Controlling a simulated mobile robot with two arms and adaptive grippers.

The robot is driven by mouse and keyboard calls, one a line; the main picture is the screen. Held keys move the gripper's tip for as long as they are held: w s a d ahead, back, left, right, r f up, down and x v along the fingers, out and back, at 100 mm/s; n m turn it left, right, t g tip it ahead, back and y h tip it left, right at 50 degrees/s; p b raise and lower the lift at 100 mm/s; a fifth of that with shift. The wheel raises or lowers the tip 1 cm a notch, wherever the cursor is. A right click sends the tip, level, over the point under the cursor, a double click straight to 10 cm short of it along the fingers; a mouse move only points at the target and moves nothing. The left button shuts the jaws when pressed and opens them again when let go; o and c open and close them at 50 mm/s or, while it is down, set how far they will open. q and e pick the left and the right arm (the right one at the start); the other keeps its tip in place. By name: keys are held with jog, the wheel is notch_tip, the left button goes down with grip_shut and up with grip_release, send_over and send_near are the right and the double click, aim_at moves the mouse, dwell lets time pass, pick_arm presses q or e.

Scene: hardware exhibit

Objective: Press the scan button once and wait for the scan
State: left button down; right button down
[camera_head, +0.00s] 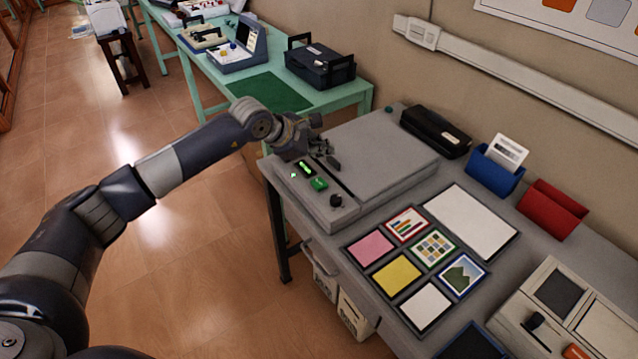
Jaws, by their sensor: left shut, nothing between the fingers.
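A grey flatbed scanner (385,160) sits at the far left end of the grey table. Its front control strip carries a small display with lit green marks (304,169), a green button (319,184) and a dark round knob (336,200). My left arm reaches in from the left, and its gripper (330,160) is shut and empty over the far end of the control strip, just beyond the green button. The button's top is in plain view. I cannot tell whether the fingertips touch the scanner. My right gripper is not in view.
Coloured cards (397,275) and a white sheet (470,222) lie in front of the scanner. A black device (436,131), a blue holder (494,171) and a red holder (552,210) stand along the wall. A green table (331,97) with equipment stands behind.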

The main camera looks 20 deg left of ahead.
pick_arm(q)
jog(key=b, duration=0.3)
send_over(321, 185)
notch_tip(321, 185, down, 6)
jog(key=shift+f, duration=0.25)
jog(key=shift+w+f+b, duration=0.1)
jog(key=shift+f+b, duration=0.4)
jog(key=shift+b, duration=0.05)
dwell(0.3)
jog(key=shift+f+b, duration=0.35)
jog(key=shift+b, duration=0.15)
jog(key=shift+f+b, duration=0.6)
dwell(0.8)
jog(key=shift+r, duration=0.1)
jog(key=shift+r+p, duration=0.45)
jog(key=shift+r, duration=0.45)
